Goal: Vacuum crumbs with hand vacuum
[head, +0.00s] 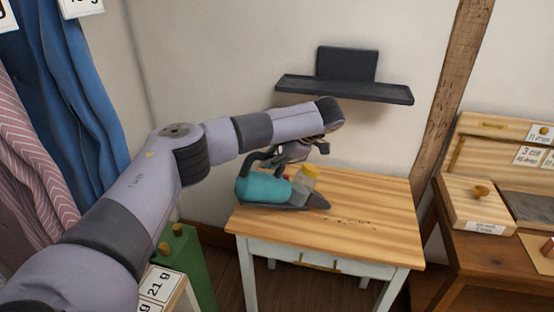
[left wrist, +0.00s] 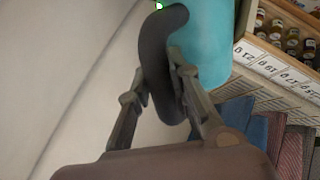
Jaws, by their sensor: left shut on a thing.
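The hand vacuum (head: 262,190) has a teal body, a dark handle and a dark nozzle pointing right. It is at the left back part of the wooden table (head: 385,210); I cannot tell whether it touches the top. My left gripper (head: 283,157) is above it, shut on its handle. In the left wrist view the fingers (left wrist: 163,85) close around the dark curved handle (left wrist: 153,50), beside the teal body (left wrist: 205,40). Crumbs (head: 352,221) lie scattered on the table, right of the nozzle. My right gripper is not in view.
A dark wall shelf (head: 345,88) hangs above the table. A wooden desk (head: 490,240) with a box stands at the right. Clothes (head: 75,90) hang at the left.

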